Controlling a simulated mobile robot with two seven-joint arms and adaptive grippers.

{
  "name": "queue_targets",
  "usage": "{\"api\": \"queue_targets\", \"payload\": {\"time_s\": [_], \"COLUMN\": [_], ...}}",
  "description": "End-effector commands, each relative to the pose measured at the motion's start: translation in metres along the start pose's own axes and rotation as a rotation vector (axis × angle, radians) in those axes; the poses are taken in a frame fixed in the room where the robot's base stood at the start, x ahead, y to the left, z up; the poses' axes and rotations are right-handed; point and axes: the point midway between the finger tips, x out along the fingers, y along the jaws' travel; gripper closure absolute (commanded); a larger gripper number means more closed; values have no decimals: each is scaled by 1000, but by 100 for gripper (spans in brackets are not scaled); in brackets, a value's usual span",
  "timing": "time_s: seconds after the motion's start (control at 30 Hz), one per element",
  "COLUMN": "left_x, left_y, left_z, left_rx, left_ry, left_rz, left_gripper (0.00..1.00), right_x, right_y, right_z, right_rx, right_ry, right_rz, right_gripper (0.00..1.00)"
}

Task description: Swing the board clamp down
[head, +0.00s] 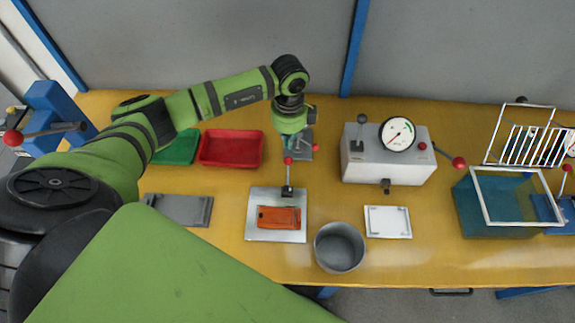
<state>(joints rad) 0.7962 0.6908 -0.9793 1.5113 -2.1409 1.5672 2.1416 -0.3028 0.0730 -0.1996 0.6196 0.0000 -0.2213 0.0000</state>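The board clamp (288,189) stands at the back edge of a light metal plate (258,231). Its lever points up and away from me and ends in a red ball knob. An orange board (278,218) lies flat on the plate in front of the clamp. My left gripper (293,146) points down just behind the knob, close to it. Whether it touches the knob I cannot tell. Its fingers are small and partly hidden by its own wrist, so their opening does not show. My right gripper is not in view.
A red tray (231,149) and a green tray (177,148) lie left of the gripper. A gauge box (388,167) with levers stands to the right. A grey bin (339,248) and a white-framed plate (388,222) are right of the clamp plate. A blue tank (484,212) stands far right.

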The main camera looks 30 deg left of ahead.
Motion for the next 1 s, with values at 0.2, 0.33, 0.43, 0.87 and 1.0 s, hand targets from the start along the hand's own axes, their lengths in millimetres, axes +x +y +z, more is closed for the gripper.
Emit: {"api": "queue_targets", "payload": {"time_s": [0.2,0.33,0.43,0.87,1.0], "left_x": [0,0,0,15,23], "left_y": [0,0,0,0,0], "left_z": [0,0,0,0,0], "left_rx": [0,0,0,0,1], "left_ry": [0,0,0,0,0], "left_rz": [0,0,0,1,1], "left_gripper": [100,100,100,100,100], "right_x": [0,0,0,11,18], "right_y": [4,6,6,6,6], "right_z": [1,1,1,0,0], "right_rx": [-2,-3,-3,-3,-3], "right_ry": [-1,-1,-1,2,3], "right_rz": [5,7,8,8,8], "right_gripper": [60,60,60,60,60]}}
